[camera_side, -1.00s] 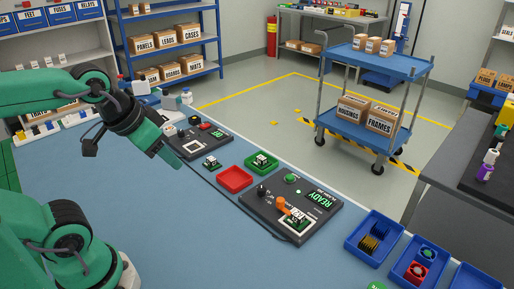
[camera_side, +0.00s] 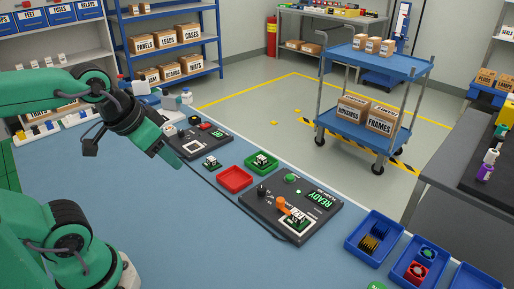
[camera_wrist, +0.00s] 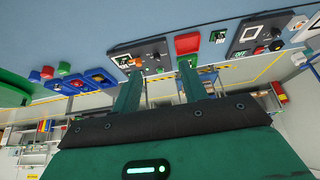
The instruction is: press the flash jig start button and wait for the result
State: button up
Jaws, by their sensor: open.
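The flash jig (camera_side: 268,212) is a dark panel on the blue bench, its display (camera_side: 321,199) reading READY in green. A round green button (camera_side: 291,178) sits near its back edge and a black knob (camera_side: 262,190) at its left. An orange lever (camera_side: 284,204) stands over a board (camera_side: 299,217) in a white-outlined nest. In the wrist view the jig (camera_wrist: 152,48) lies beyond my fingers. My gripper (camera_side: 172,157) is open and empty, above the bench to the left of the jig and apart from it; its fingers show in the wrist view (camera_wrist: 159,77).
A second dark panel (camera_side: 188,151) stands farther back. Blue bins (camera_side: 354,246) are at the right front. The bench's left front is clear.

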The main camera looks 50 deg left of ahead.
grip_shut()
dwell(1.5)
